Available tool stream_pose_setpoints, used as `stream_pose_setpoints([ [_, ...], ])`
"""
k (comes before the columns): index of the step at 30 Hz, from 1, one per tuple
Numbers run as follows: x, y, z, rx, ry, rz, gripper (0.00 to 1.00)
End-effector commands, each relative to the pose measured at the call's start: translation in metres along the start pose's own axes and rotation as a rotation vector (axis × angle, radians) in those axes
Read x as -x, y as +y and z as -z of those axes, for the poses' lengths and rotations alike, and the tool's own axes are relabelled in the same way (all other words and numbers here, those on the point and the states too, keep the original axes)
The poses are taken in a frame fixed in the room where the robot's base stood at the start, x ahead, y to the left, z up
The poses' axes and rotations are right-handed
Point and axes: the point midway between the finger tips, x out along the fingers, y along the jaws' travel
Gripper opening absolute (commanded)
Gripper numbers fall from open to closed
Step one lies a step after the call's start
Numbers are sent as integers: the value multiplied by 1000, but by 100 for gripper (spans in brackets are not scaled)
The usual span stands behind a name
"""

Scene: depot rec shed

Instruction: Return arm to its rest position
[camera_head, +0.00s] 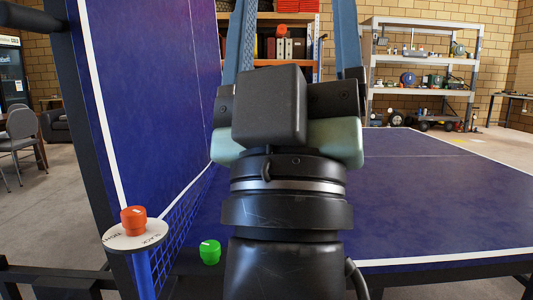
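My gripper (294,20) points up and away in the middle of the head camera view. Its two blue fingers stand wide apart with nothing held between them. The ends of the fingers run out of the top of the picture. My dark wrist and gripper body cover the middle of the view and hide part of the table behind.
A blue table-tennis table (430,190) lies ahead, with an upright blue half (135,90) at left. An orange-red piece (133,220) sits on a round white plate (120,239); a green piece (210,252) stands lower beside it. Metal shelves (420,90) stand behind.

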Motion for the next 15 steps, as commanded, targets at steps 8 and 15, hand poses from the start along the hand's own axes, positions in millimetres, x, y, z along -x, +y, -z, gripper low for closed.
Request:
stream_pose_setpoints([
  [8,17,-9,25,-365,-217,86,72],
  [15,-42,1,57,-357,-215,85,72],
])
